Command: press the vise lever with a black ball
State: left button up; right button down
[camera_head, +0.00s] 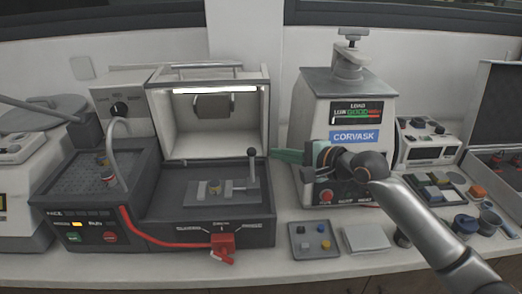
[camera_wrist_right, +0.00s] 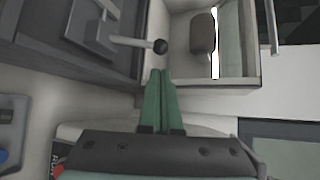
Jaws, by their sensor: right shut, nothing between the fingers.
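The vise lever with a black ball (camera_head: 252,153) stands upright at the right end of the small grey vise (camera_head: 205,192) in the open machine. In the right wrist view the black ball (camera_wrist_right: 160,46) shows just beyond my fingertips, with the lever rod running left to the vise. My right gripper (camera_head: 276,155) has green fingers, shut and empty, pointing left at the ball. In the right wrist view the closed fingertips (camera_wrist_right: 160,72) are a short gap from the ball, apart from it. My left gripper is not in view.
The open machine chamber (camera_head: 215,125) rises behind the vise. A red handle (camera_head: 222,242) sits at its front. The CORVASK machine (camera_head: 350,100) stands to the right, behind my right arm. A small tray (camera_head: 313,240) and several containers lie on the bench at the right.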

aim_at(252, 165)
jog(key=x, duration=0.7)
jog(key=shift+s, duration=0.2)
